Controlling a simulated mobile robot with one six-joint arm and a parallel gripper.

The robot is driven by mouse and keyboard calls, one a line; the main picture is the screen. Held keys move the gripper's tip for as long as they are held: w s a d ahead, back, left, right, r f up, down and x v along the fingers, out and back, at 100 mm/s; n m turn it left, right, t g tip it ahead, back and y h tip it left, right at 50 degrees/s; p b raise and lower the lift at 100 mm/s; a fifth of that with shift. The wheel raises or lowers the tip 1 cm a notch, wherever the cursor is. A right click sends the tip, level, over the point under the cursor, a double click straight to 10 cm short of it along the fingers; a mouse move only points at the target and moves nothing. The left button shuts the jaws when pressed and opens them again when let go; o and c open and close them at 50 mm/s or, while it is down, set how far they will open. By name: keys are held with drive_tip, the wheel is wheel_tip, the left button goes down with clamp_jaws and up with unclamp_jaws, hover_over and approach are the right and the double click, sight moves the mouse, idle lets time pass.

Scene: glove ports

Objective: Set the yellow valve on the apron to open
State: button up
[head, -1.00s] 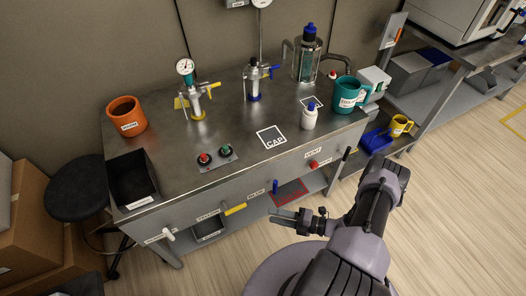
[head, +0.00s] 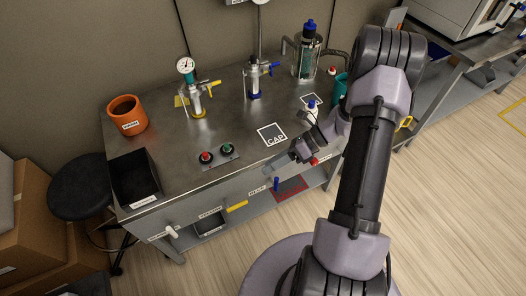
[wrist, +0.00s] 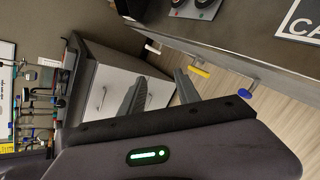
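The yellow valve (head: 237,206) is on the bench's front apron. Its handle lies roughly sideways along the apron, slightly tilted, with a label plate to its left. In the wrist view its yellow handle (wrist: 199,71) sticks out from the apron, beyond the fingers. My gripper (head: 276,168) is in front of the bench's front edge, up and to the right of the yellow valve and apart from it. In the wrist view both fingers of my gripper (wrist: 160,78) are spread with nothing between them.
A blue handle (head: 276,184) stands upright right of the yellow valve, near my gripper. A red handle (head: 314,161) is farther right, a white one (head: 171,231) left. Yellow and blue valves also stand on the benchtop. Floor in front is clear.

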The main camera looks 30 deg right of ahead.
wheel_tip(320, 180, up, 6)
drive_tip(key=a+n+g+h, duration=0.1)
drive_tip(key=a+n, duration=0.1)
drive_tip(key=n, duration=0.2)
drive_tip(key=shift+w+a+r+h, duration=0.2)
drive_tip(key=shift+a+h, duration=0.1)
drive_tip(key=shift+a, duration=0.05)
drive_tip(key=shift+c, duration=0.2)
